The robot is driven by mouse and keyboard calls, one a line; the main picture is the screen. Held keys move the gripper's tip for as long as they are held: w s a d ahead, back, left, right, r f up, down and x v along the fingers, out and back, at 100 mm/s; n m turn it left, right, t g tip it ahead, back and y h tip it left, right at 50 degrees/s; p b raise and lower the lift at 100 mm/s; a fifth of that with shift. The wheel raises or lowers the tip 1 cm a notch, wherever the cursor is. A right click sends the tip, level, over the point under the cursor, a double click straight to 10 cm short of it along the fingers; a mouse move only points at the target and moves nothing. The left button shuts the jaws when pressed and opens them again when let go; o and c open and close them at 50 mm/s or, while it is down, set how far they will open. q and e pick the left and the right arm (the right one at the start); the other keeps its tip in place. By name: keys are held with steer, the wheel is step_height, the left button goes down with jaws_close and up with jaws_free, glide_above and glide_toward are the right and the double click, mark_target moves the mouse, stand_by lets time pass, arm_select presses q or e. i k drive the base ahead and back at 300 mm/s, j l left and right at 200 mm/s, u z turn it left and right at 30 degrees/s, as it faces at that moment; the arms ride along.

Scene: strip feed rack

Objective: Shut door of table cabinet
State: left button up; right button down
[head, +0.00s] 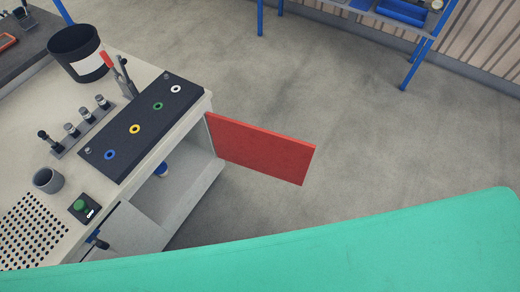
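The red door (262,148) of the table cabinet (192,205) stands open. It sticks out to the right from the cabinet's far front corner, its free edge over the floor. The cabinet's opening faces right, and its pale interior shows, with a small blue and white item (161,169) partly visible inside. Neither of my grippers is in view, and nothing is seen touching the door.
The tabletop carries a black panel with coloured rings (140,128), a black bucket (79,52), a grey cup (48,181) and a green button box (84,207). Floor right of the door is clear. A blue-legged table (409,62) stands far back. The bottom of the view is blocked.

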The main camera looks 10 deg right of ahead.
mark_target(287, 158)
steer(key=k+u, duration=0.35)
steer(key=k+j+u, duration=0.1)
steer(key=u, duration=0.7)
steer(key=l+u, duration=0.1)
steer(key=u, duration=0.8)
steer(key=l+u, duration=0.1)
steer(key=u, duration=0.35)
steer(key=k+l, duration=0.2)
steer(key=l, duration=0.3)
steer(key=k+l, duration=0.2)
steer(key=l, duration=0.35)
steer(key=k+l, duration=0.2)
steer(key=l, duration=0.3)
steer(key=k+l+u, duration=0.1)
steer(key=l, duration=0.4)
steer(key=k+l, duration=0.3)
steer(key=l, duration=0.2)
steer(key=k+l, duration=0.25)
steer(key=l, duration=0.25)
steer(key=k+l, duration=0.2)
steer(key=l, duration=0.3)
steer(key=k+l, duration=0.2)
steer(key=l, duration=0.3)
steer(key=u, duration=0.05)
